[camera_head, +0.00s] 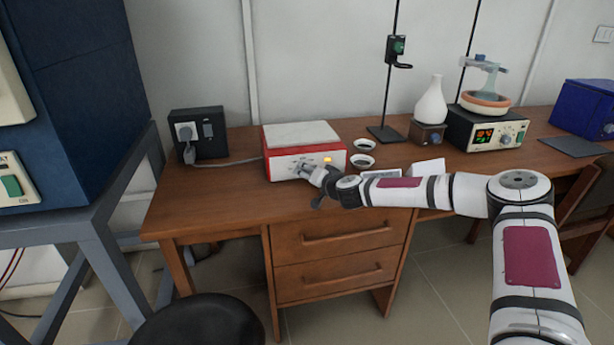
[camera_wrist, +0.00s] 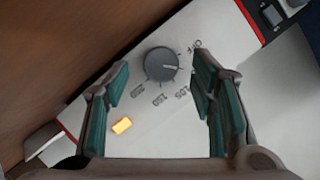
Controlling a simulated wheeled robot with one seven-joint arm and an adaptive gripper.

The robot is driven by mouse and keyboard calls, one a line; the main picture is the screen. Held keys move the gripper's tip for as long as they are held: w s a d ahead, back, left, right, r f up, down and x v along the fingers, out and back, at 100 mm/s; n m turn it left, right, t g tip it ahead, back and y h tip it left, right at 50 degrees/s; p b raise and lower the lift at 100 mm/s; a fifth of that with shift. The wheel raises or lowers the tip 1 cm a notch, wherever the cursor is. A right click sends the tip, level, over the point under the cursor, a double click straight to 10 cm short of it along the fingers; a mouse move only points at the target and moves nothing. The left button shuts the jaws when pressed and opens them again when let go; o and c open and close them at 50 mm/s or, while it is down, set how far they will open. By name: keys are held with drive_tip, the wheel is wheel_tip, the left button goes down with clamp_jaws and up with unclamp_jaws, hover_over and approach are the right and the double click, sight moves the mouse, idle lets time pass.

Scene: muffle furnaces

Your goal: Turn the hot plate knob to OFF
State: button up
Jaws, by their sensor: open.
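The hot plate (camera_head: 300,133) has a white top and front and red sides. It stands on the wooden bench, left of centre in the head view. Its round grey knob (camera_wrist: 158,62) shows in the wrist view, with a pale pointer line toward the right. The OFF mark (camera_wrist: 195,46) is at the dial's upper right; the numbers run below. The pointer is not at OFF. My gripper (camera_wrist: 161,68) is open, one teal-padded finger on each side of the knob, with visible gaps.
An orange lamp (camera_wrist: 122,125) glows on the panel. Two small dishes (camera_head: 363,161) stand right of the hot plate, close to my arm. A black socket box (camera_head: 198,133) stands at left with a cable. A stand (camera_head: 385,133) and white flask (camera_head: 431,104) are farther right.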

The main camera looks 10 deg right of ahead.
drive_tip(key=shift+x, duration=0.75)
drive_tip(key=c, duration=1.1)
drive_tip(key=shift+c, duration=0.2)
drive_tip(key=shift+r, duration=0.1)
drive_tip(key=shift+a+r+n+g+h+p, duration=0.15)
drive_tip(key=shift+n+h+p, duration=0.25)
drive_tip(key=shift+n, duration=0.2)
drive_tip(key=shift+a+n+g+h+p, duration=0.15)
drive_tip(key=shift+n+h+p, duration=0.15)
drive_tip(key=shift+n+p, duration=0.25)
drive_tip(key=shift+n+h, duration=0.5)
drive_tip(key=shift+n, duration=0.25)
drive_tip(key=shift+n+h, duration=0.6)
drive_tip(key=shift+n, duration=0.1)
